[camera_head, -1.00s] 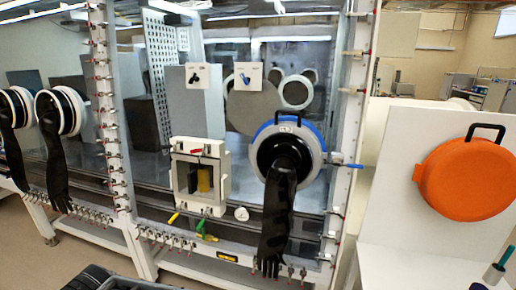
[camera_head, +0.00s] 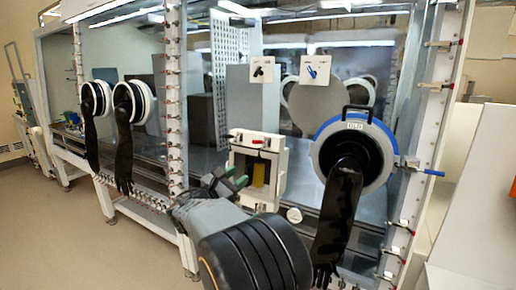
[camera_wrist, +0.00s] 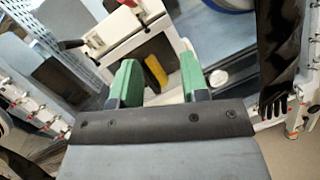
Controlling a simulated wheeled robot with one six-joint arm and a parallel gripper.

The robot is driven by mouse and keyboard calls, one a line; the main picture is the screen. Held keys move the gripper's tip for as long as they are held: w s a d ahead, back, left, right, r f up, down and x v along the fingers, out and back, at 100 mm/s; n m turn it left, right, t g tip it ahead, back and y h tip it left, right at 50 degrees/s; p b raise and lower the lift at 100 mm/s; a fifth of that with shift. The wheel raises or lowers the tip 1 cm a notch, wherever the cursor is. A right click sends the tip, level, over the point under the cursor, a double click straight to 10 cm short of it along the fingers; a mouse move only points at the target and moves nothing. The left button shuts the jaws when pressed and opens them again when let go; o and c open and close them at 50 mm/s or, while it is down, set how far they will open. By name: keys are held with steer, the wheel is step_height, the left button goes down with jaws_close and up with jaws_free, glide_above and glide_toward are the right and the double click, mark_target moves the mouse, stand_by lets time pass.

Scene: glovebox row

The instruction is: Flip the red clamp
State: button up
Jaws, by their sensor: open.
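A small red clamp (camera_head: 257,141) sits on the top front edge of a white box-like frame (camera_head: 279,165) on the glovebox front. In the wrist view a red piece (camera_wrist: 130,3) shows at the top edge, partly cut off. My gripper (camera_head: 233,177) has green fingertips and is in front of the white frame's lower left side, below the clamp. In the wrist view my gripper (camera_wrist: 160,84) is open and empty, with the frame's opening and a yellow block (camera_wrist: 156,72) beyond the fingers.
A blue-ringed glove port (camera_head: 392,150) with a hanging black glove (camera_head: 338,215) is right of the frame. Two more glove ports (camera_head: 133,103) are at left. Posts with several small red-tipped clamps flank the panel. Floor at left is clear.

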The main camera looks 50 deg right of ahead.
mark_target(256, 141)
steer(key=w+d+r+n+p, duration=0.1)
steer(key=d+r, duration=0.1)
steer(key=d, duration=0.2)
steer(key=w+d+r+t+h+p, duration=0.1)
steer(key=d+r, duration=0.1)
steer(key=d, duration=0.2)
steer(key=w+d+r+n+h+p, duration=0.1)
steer(key=w+d+r, duration=0.1)
steer(key=d, duration=0.3)
steer(key=shift+d+r+n, duration=0.1)
steer(key=shift+r+n, duration=0.2)
steer(key=shift+r, duration=0.1)
steer(key=shift+c, duration=0.3)
jaws_close()
steer(key=shift+w+r, duration=0.1)
